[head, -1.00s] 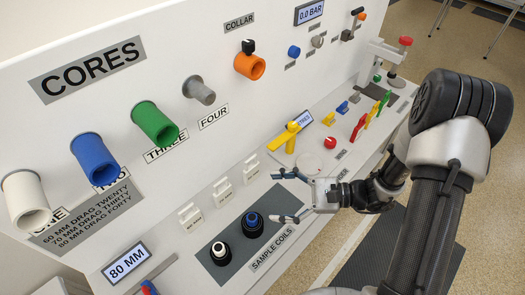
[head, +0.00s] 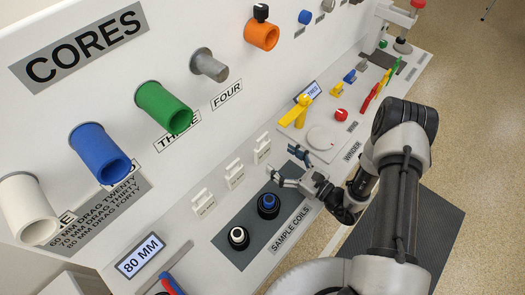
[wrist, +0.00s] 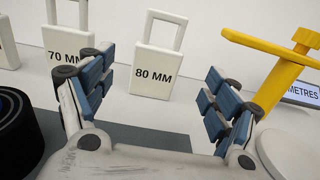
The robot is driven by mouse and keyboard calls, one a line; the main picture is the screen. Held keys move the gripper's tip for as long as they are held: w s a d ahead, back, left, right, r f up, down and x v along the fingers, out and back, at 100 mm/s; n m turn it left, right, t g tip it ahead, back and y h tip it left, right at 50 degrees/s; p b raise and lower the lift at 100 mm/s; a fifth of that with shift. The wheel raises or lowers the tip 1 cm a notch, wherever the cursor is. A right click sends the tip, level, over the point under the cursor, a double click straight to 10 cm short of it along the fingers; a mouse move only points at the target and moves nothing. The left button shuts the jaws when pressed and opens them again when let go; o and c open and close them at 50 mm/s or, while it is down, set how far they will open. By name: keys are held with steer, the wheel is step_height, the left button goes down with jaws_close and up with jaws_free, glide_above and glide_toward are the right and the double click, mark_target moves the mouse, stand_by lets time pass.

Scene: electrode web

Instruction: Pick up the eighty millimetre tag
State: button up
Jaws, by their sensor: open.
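The eighty millimetre tag (wrist: 155,72) is a white upright plate marked 80 MM with a loop handle on top. In the head view it is the rightmost of three white tags (head: 262,149), standing at the foot of the panel. My gripper (wrist: 157,78) is open and empty. In the wrist view its blue-padded fingers lie left and right of the tag, which shows between them and farther off. In the head view my gripper (head: 285,163) is just right of the tag, above the grey mat. No contact shows.
The 70 MM tag (wrist: 68,45) stands close behind the left finger. A yellow lever (wrist: 270,65) rises near the right finger. Two sample coils, one with a blue core (head: 268,205) and one with a white core (head: 238,238), stand on the grey mat (head: 290,215).

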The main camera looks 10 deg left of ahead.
mark_target(265, 147)
steer(key=b+x, duration=0.1)
steer(key=x, duration=0.7)
steer(key=shift+a+r+b, duration=0.2)
steer(key=shift+a+b, duration=0.05)
steer(key=shift+b, duration=0.15)
steer(key=shift+c, duration=0.3)
steer(key=c, duration=1.2)
steer(key=shift+o, duration=0.2)
step_height(265, 147, up, 20)
steer(key=p, duration=0.6)
